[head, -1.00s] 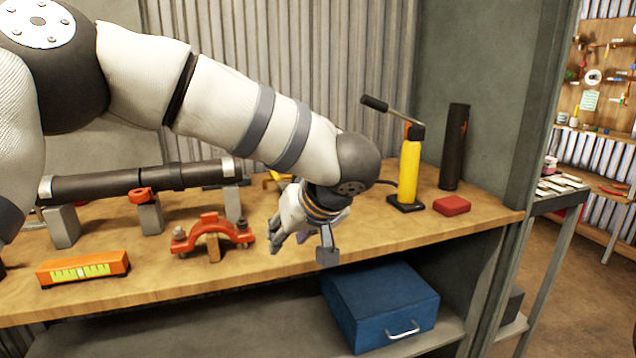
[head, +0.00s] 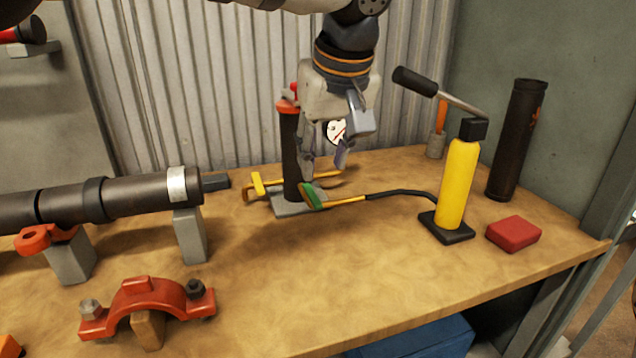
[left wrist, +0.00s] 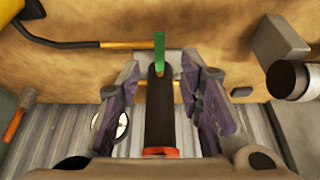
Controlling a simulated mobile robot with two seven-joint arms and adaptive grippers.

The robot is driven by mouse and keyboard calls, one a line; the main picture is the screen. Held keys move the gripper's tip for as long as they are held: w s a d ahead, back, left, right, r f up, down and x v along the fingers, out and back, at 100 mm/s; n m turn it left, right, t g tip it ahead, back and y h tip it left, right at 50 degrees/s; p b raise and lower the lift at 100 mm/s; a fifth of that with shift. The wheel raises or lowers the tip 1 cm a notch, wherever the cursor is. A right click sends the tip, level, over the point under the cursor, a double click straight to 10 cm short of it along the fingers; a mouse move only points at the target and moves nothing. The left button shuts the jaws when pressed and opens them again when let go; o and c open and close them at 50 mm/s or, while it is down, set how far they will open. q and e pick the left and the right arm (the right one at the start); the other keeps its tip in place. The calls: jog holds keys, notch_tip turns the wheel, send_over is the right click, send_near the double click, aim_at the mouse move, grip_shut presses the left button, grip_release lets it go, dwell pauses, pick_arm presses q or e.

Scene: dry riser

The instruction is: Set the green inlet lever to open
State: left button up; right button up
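The green inlet lever (head: 313,196) is low on the front of the dark upright riser pipe (head: 290,160), by its grey base plate, where a yellow pipe and black hose join. It also shows in the left wrist view (left wrist: 159,52), pointing up the picture at the pipe's foot. My left gripper (head: 324,162) points down above and behind the lever and looks open and empty. In the left wrist view its fingers (left wrist: 160,82) stand apart either side of the pipe; contact cannot be told. My right gripper is not in view.
A yellow hand pump (head: 458,185) with a raised handle stands right, beside a red block (head: 514,233) and dark cylinder (head: 516,140). A red clamp (head: 147,305) lies front left. The bench front middle is clear.

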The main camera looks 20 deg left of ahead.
aim_at(317, 199)
pick_arm(q)
jog(key=x, duration=0.8)
jog(key=shift+w+f, duration=0.15)
jog(key=shift+f, duration=0.15)
grip_shut()
jog(key=shift+w, duration=0.1)
